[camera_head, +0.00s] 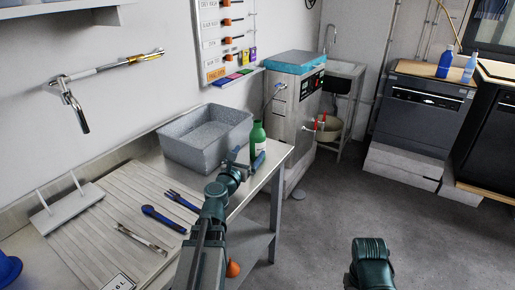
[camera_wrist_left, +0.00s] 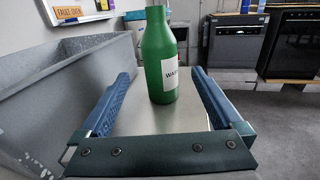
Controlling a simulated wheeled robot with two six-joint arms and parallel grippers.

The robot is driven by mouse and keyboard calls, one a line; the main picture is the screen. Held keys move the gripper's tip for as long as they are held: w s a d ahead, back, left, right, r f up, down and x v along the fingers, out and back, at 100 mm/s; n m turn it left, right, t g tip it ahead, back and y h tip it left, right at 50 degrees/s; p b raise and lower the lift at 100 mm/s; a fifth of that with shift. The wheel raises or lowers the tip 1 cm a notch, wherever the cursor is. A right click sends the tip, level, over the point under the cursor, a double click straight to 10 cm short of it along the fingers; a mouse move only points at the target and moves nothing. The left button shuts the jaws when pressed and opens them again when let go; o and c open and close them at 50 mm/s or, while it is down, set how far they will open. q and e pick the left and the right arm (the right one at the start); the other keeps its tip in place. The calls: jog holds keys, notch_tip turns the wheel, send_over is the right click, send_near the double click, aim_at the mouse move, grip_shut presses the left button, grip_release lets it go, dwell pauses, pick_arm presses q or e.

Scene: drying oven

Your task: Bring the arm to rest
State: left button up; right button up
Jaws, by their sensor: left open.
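My left gripper (camera_head: 247,158) is open at the right end of the steel bench. A green bottle (camera_head: 257,138) stands upright there, just beyond the gripper. In the left wrist view the two blue fingers (camera_wrist_left: 163,78) are spread wide, with the labelled green bottle (camera_wrist_left: 159,55) ahead and between them in the picture. Clear gaps show on both sides, and neither finger is seen touching it. Part of my right arm shows at the bottom of the head view, but its gripper is out of view.
A grey speckled bin (camera_head: 206,137) sits left of the bottle, close to my left gripper. Blue-handled tools (camera_head: 163,218) and a metal tool lie on the slatted board (camera_head: 95,235). A steel machine (camera_head: 295,100) stands beyond the bench. The floor (camera_head: 330,215) to the right is clear.

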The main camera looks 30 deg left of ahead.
pick_arm(q)
jog(key=s+d+f+m+g+h, duration=0.2)
jog(key=d+f+m+g+h, duration=0.2)
jog(key=d+f+m, duration=0.55)
jog(key=s+d+f+m+g+h, duration=0.2)
jog(key=d+f+m+g+h, duration=0.25)
jog(key=d+m, duration=0.85)
jog(key=s+a+f+m+g+y, duration=0.1)
jog(key=s+f+m+g+y, duration=0.7)
jog(key=s+m, duration=0.6)
jog(key=s+d+r+m+p, duration=0.1)
jog(key=d+r+p, duration=0.2)
jog(key=r+p, duration=0.4)
jog(key=s+d+r+m+g+p, duration=0.1)
jog(key=s+d+r+m+p, duration=0.1)
jog(key=d+r+p, duration=0.2)
jog(key=s+d+r+m+p, duration=0.1)
jog(key=d+r+p, duration=0.2)
jog(key=r+p, duration=0.8)
jog(key=shift+s+d+g, duration=0.25)
jog(key=shift+g, duration=0.1)
jog(key=shift+m, duration=0.25)
